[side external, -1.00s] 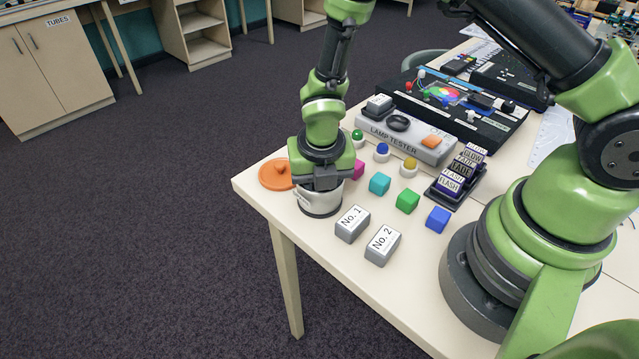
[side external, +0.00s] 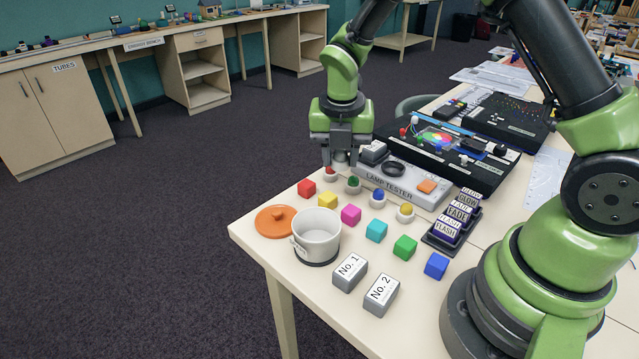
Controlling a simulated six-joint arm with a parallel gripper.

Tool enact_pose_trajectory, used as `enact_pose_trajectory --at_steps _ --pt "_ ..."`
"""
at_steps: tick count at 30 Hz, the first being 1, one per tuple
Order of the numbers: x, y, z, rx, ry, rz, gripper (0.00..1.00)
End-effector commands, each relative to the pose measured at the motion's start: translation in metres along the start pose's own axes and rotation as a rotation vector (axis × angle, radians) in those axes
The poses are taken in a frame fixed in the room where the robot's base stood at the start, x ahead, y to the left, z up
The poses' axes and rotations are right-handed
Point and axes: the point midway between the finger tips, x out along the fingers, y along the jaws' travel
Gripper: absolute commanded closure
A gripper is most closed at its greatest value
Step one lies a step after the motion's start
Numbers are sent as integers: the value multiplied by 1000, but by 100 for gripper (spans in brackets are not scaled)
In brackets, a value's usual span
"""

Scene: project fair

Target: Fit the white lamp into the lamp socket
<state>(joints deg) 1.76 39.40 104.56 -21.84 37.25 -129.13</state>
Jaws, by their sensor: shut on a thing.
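My gripper (side external: 340,155) points down above the back of the table, left of the lamp tester (side external: 388,188). It is shut on a small pale thing, mostly hidden by the fingers, that looks like the white lamp (side external: 340,159). The lamp is above the small red-topped lamp (side external: 330,175); I cannot tell the exact gap. The tester is a light grey box with a black ring, which looks like the lamp socket (side external: 394,169), and an orange button (side external: 427,186). The ring looks empty and is to the right of my gripper.
An open white pot (side external: 316,232) stands near the front edge, its orange lid (side external: 275,220) beside it. Lamps with green (side external: 353,183), blue and yellow tops stand before the tester. Coloured cubes (side external: 376,230), two numbered blocks (side external: 349,272) and a label rack (side external: 452,221) are nearby.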

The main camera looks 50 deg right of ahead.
Motion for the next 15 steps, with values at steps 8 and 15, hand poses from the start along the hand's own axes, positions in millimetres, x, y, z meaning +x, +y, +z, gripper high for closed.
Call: enact_pose_trajectory --at_steps 8,15 --pt "10 -79 92 319 32 -42 88" --pt "12 -115 117 428 47 -50 88"
